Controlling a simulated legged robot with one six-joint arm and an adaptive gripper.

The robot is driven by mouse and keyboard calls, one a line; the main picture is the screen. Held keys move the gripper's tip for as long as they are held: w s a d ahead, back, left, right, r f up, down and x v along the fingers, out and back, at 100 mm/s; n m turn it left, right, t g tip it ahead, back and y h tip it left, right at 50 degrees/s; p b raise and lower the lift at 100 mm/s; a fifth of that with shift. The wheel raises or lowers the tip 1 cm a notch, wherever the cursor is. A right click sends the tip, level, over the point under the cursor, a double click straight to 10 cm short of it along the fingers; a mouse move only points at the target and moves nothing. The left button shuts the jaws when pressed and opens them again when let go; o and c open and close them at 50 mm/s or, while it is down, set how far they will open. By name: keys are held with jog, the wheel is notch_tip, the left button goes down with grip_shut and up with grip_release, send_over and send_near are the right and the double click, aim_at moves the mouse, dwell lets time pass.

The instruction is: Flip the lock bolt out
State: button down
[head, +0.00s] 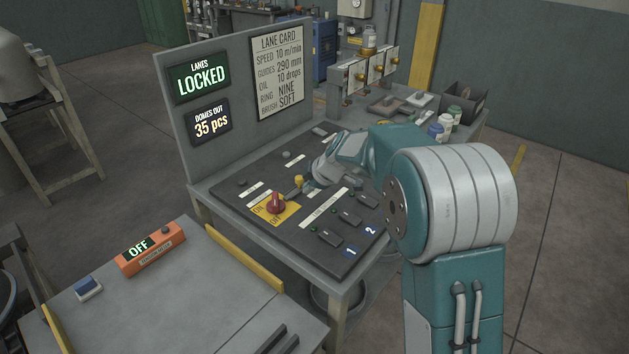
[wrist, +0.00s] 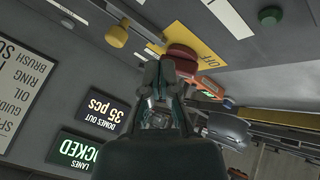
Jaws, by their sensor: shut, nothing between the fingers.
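A dark control panel (head: 250,218) lies flat on the bench. A red knob (head: 275,203) stands on a yellow plate marked ON and OFF near its front left. A small yellow-ended piece (head: 299,181) shows just beyond my gripper; it may be the lock bolt, but I cannot tell for sure. In the wrist view this yellow end (wrist: 113,33) is left of the red knob (wrist: 183,52). My gripper (head: 291,193) is shut and empty, low over the panel, close to the red knob. In the wrist view its fingertips (wrist: 160,68) partly cover the red knob; contact is unclear.
A lit sign (head: 202,79) on the upright board reads LANES LOCKED; another (head: 211,123) reads DOMES OUT 35 pcs. A lane card (head: 281,72) hangs beside them. An orange box (head: 150,249) reading OFF stands on the near table. Switches (head: 330,237) line the panel's front right.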

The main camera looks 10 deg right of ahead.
aim_at(299, 183)
jog(key=x, duration=0.3)
jog(key=shift+w+a+f, duration=0.1)
jog(key=shift+a+f, duration=0.15)
jog(key=shift+f, duration=0.05)
jog(key=shift+w, duration=1.55)
jog(key=shift+w+d, duration=0.1)
jog(key=shift+w, duration=0.35)
